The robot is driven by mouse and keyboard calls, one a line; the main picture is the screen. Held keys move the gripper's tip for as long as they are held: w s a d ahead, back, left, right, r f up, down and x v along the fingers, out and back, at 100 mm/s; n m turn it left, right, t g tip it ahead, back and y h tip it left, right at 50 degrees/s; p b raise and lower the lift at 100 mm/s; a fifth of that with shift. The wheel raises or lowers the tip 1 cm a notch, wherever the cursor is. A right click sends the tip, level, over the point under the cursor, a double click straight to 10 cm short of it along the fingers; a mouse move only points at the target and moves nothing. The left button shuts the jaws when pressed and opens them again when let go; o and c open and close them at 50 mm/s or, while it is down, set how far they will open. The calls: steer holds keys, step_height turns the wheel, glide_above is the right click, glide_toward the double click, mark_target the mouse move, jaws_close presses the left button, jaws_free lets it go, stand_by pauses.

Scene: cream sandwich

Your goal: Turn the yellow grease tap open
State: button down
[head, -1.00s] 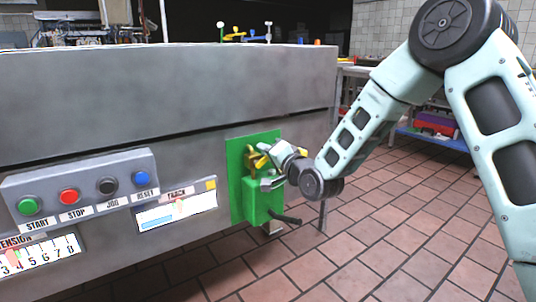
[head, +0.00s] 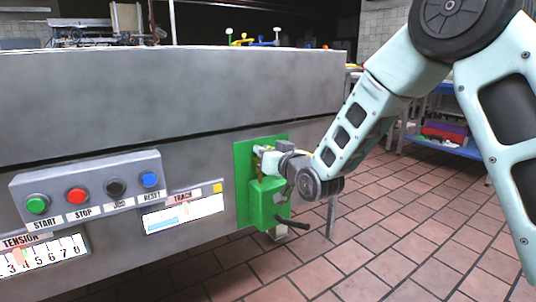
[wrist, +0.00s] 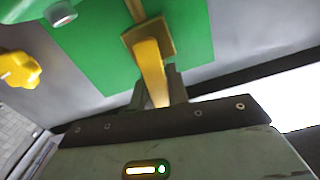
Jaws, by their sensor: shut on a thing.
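The yellow grease tap's handle (wrist: 150,72) hangs from a brass-coloured square fitting on a green panel (wrist: 90,50). In the wrist view my gripper (wrist: 158,97) is shut on the free end of this handle, one finger on each side. In the head view the green panel (head: 242,172) is on the right end of the grey machine, with a green box (head: 262,205) below the tap. My gripper (head: 268,160) reaches the panel from the right and hides most of the tap.
A yellow knob (wrist: 20,70) shows at the left of the wrist view. START, STOP, JOG and RESET buttons (head: 95,188) are to the left.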

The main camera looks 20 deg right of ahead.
steer(key=shift+s+a+n, duration=0.1)
steer(key=shift+a+n, duration=0.15)
steer(key=shift+n, duration=0.55)
steer(key=c, duration=1.4)
jaws_free()
steer(key=shift+o, duration=0.2)
steer(key=b+v, duration=1.1)
steer(key=v, duration=0.6)
steer(key=shift+s, duration=0.2)
